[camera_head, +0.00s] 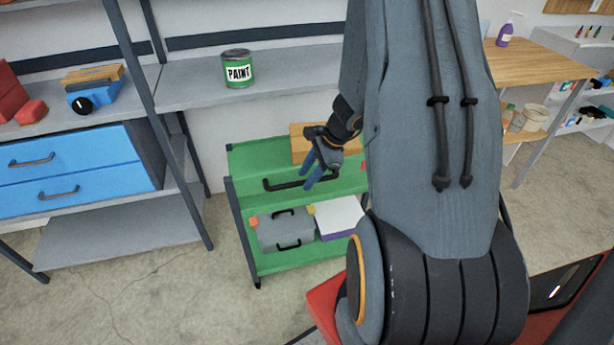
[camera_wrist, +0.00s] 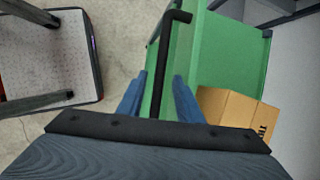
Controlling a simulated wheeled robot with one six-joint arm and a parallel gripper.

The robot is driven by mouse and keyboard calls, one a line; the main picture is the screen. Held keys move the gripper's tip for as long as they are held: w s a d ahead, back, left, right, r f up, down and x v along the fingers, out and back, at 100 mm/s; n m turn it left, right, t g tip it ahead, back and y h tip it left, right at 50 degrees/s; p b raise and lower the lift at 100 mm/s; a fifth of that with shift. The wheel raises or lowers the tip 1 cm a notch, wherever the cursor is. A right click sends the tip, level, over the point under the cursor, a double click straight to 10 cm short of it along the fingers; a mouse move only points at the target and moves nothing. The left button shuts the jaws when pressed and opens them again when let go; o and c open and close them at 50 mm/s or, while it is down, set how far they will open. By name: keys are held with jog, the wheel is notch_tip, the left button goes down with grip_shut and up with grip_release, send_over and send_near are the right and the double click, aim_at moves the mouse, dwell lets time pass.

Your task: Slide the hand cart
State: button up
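The green hand cart (camera_head: 245,159) stands on the floor left of my arm, with two shelf levels. Its black bar handle (camera_head: 283,184) runs along the near edge of the top shelf. My gripper (camera_head: 309,170) is at the handle's right part, with its blue-grey fingers apart. In the wrist view the handle (camera_wrist: 161,60) runs between the two open fingers of my gripper (camera_wrist: 157,84), with gaps showing beside it. The cart's green top (camera_wrist: 222,50) fills the middle right there. My arm hides the cart's right end in the head view.
A cardboard box (camera_head: 305,142) sits on the cart's top. A grey case (camera_head: 285,231) and a white-topped box (camera_head: 340,217) are on its lower shelf. A shelving unit (camera_head: 180,92) with a paint can (camera_head: 238,69) stands behind and left. Concrete floor (camera_head: 185,290) is clear at front left.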

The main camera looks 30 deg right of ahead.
jog(key=shift+w+f, duration=0.1)
jog(key=shift+f, duration=0.15)
grip_shut()
